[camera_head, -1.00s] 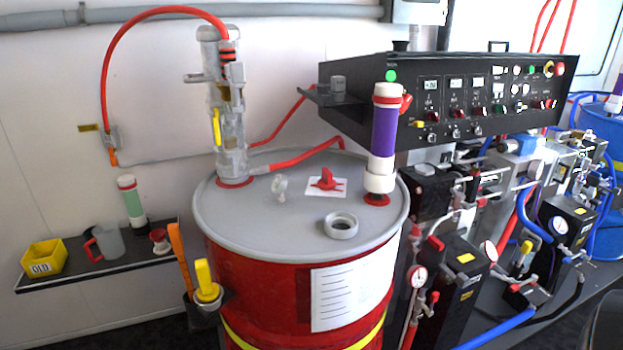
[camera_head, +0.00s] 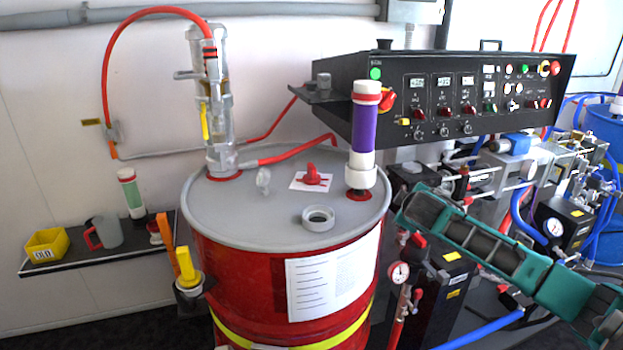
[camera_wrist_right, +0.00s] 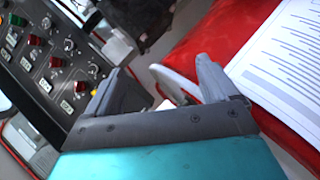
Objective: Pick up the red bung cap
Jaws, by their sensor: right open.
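The red bung cap (camera_head: 312,176) sits on a white square of paper on the grey lid of the red drum (camera_head: 240,222) in the head view. I cannot make it out in the right wrist view. My right gripper (camera_head: 408,208) is at the right edge of the drum, to the right of the cap and apart from it. The right wrist view shows its two grey fingers (camera_wrist_right: 157,80) spread and nothing held between them. My left gripper is in neither view.
A purple tube (camera_head: 363,132) stands upright on the lid between the cap and my right gripper. A grey ring (camera_head: 318,218) lies in front of the cap. A clear pump (camera_head: 219,110) with a red hose stands behind left. A black control panel (camera_head: 440,95) overhangs at the back right.

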